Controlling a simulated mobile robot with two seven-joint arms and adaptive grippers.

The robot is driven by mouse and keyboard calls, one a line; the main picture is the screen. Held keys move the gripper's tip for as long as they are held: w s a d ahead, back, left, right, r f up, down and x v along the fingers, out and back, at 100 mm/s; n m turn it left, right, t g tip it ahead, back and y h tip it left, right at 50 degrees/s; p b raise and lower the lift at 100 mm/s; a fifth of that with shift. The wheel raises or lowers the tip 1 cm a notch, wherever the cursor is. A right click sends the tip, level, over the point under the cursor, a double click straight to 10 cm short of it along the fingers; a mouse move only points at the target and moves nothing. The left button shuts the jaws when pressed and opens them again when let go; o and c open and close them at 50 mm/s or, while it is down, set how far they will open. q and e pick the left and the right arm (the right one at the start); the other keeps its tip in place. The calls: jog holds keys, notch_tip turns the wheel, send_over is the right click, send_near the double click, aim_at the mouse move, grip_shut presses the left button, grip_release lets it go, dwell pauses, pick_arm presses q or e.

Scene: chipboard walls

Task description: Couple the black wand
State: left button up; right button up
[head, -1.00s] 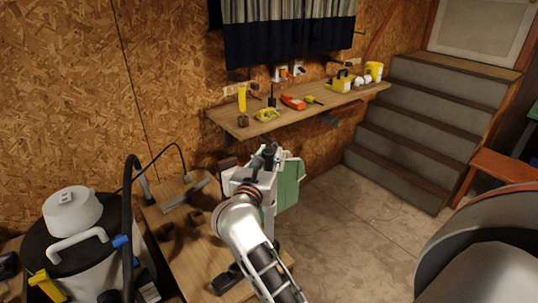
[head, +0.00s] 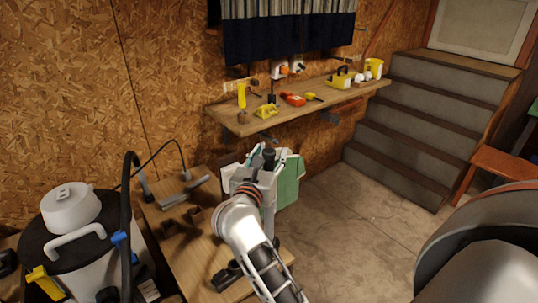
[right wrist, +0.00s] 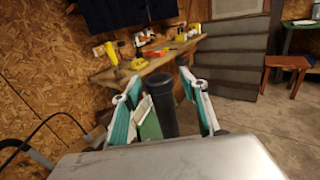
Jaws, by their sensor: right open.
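A black tube, which looks like the black wand (right wrist: 161,112), stands between the two teal-padded fingers of my right gripper (right wrist: 160,84) in the right wrist view. The fingers are open, one on each side of it, with a gap to the right finger. In the head view my right gripper (head: 266,165) is above the right edge of the low bench, and a dark tube end (head: 269,154) shows at it. The tube's lower end is hidden. My left gripper is out of view.
A vacuum canister (head: 75,240) with a black hose (head: 127,195) stands at the left. The low wooden bench (head: 205,250) holds a grey tool (head: 185,192) and brown blocks. A wall shelf (head: 240,127) carries yellow and red tools. Stairs (head: 420,130) rise at the right; the floor before them is clear.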

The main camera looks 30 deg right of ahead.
notch_tip(320, 180, up, 10)
jog(key=shift+s+d, duration=0.1)
jog(key=shift+s, duration=0.05)
jog(key=s+a+f+m+t+y, duration=0.4)
jog(key=a+f+m+y, duration=0.5)
jog(key=m, duration=0.8)
jog(key=s+a+f+m+t+y, duration=0.3)
jog(key=a+f+m+t+y, duration=0.45)
jog(key=m, duration=0.95)
jog(key=s+f+n+g, duration=0.4)
jog(key=s+f, duration=0.1)
jog(key=f, duration=0.5)
jog(key=s+f+n+g, duration=0.4)
jog(key=s+f, duration=0.2)
jog(key=f, duration=0.4)
jog(key=s+f+n+g, duration=0.4)
jog(key=s+f, duration=0.2)
jog(key=f, duration=0.4)
jog(key=shift+s+a, duration=0.25)
jog(key=shift+a, duration=0.15)
